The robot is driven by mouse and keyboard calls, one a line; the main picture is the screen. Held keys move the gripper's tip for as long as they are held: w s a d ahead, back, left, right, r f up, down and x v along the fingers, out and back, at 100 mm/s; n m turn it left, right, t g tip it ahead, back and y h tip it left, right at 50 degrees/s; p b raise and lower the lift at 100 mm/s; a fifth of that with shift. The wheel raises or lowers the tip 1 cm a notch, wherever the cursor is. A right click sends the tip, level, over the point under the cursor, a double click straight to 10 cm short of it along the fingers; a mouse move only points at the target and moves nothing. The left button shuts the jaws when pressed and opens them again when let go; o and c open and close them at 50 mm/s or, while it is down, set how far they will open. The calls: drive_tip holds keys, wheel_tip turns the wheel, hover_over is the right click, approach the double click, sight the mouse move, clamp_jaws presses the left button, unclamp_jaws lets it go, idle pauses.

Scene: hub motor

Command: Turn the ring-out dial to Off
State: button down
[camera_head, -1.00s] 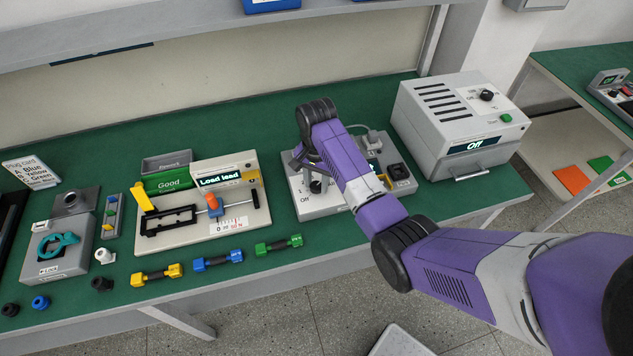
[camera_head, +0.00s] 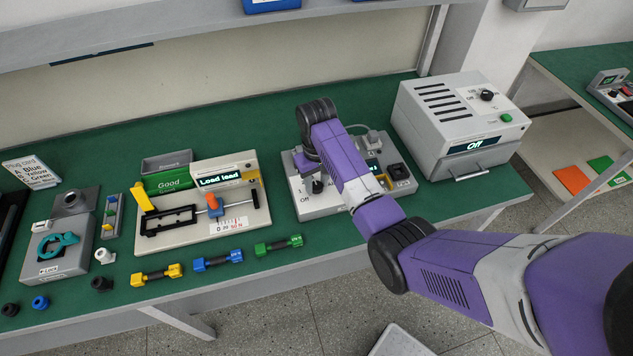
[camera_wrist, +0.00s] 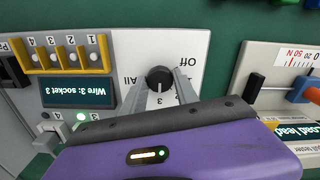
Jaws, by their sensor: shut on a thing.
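The ring-out dial is a round black knob (camera_wrist: 159,77) on the white face of the ring-out box (camera_head: 335,205). In the wrist view its white mark points down toward the 3. The printed Off (camera_wrist: 188,62) is at its upper right and All is at its left. My gripper (camera_wrist: 161,80) is shut on the dial, with a grey finger on each side. The right finger covers part of the printed scale. In the head view the dial (camera_head: 317,187) shows below my wrist. The box's display (camera_wrist: 78,93) reads "Wire 3: socket 3".
Yellow numbered sockets (camera_wrist: 66,55) and a lit green light (camera_wrist: 82,116) are on the same box. The load tester (camera_head: 207,212) stands left of it, and a grey oven-like unit (camera_head: 458,120) reading Off stands right. Several coloured handles (camera_head: 218,260) lie at the bench's front.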

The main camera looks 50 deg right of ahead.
sight(317, 185)
drive_tip(key=n, duration=0.6)
drive_tip(key=shift+r, duration=0.1)
drive_tip(key=n, duration=0.5)
drive_tip(key=shift+n, duration=0.4)
drive_tip(key=n, duration=1.2)
drive_tip(key=shift+n, duration=0.3)
drive_tip(key=c, duration=0.9)
unclamp_jaws()
drive_tip(key=shift+c, duration=0.2)
drive_tip(key=shift+r+b, duration=0.65)
drive_tip(key=shift+r, duration=3.25)
